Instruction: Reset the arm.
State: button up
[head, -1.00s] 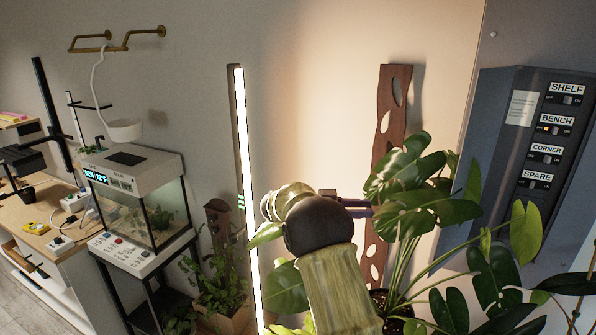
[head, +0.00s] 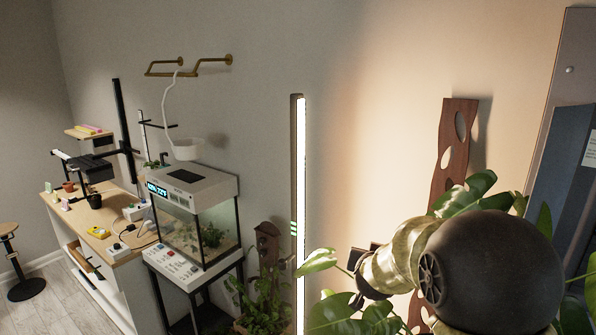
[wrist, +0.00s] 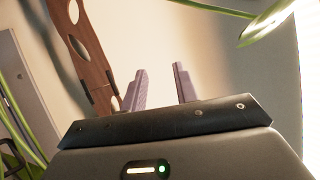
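My arm fills the lower right of the head view, its dark round joint in front of a large-leaved plant (head: 480,183). My gripper (wrist: 160,90) shows in the wrist view with its two grey-purple fingers apart and nothing between them. In the head view the gripper end is only partly visible beside the arm, and its fingertips cannot be made out. Behind the fingers in the wrist view are a pale wall and a brown wooden board with holes (wrist: 85,50).
Leaves (wrist: 265,22) and stems hang close around the gripper. A lit vertical lamp (head: 299,200) stands left of the arm. A glass tank (head: 200,228) on a stand, a wooden bench (head: 75,215) and a stool (head: 15,255) are farther left. The wooden board (head: 455,145) leans behind the plant.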

jog(key=s+a+f+n+g+y, duration=0.1)
jog(key=s+f+g, duration=0.2)
jog(key=s, duration=0.6)
jog(key=s+a+f+n+g+y, duration=0.1)
jog(key=s+f+g, duration=0.2)
jog(key=s, duration=0.6)
jog(key=s+a+f+n+g+y, duration=0.1)
jog(key=s+f+n+g, duration=0.1)
jog(key=s+f, duration=0.3)
jog(key=s+g, duration=0.1)
jog(key=s, duration=0.3)
jog(key=shift+f+g, duration=0.3)
jog(key=shift+g, duration=0.1)
jog(key=shift+d, duration=0.1)
